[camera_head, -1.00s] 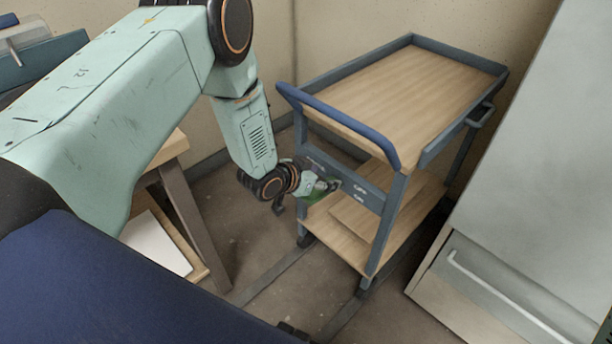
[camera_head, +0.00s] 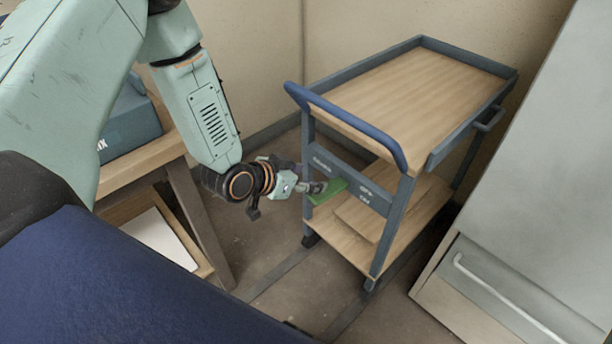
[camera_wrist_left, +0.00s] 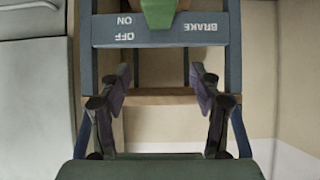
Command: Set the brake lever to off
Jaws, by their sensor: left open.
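The brake lever (camera_head: 328,191) is a green piece on the blue-grey end panel (camera_head: 347,177) of a cart. In the left wrist view, the lever (camera_wrist_left: 158,12) is cut off by the top edge, between upside-down BRAKE and ON/OFF lettering. I cannot tell which mark it is set to. My left gripper (camera_head: 313,187) is in front of the panel, close to the lever and partly covering it. In the wrist view, my left gripper (camera_wrist_left: 161,76) has its two fingers spread with nothing between them. My right gripper is not in view.
The cart has a blue push handle (camera_head: 345,122) above the panel and a wooden lower shelf (camera_head: 350,248) below. A wooden table (camera_head: 195,200) stands left, a pale cabinet (camera_head: 510,230) right. Some floor (camera_head: 265,260) between table and cart is clear.

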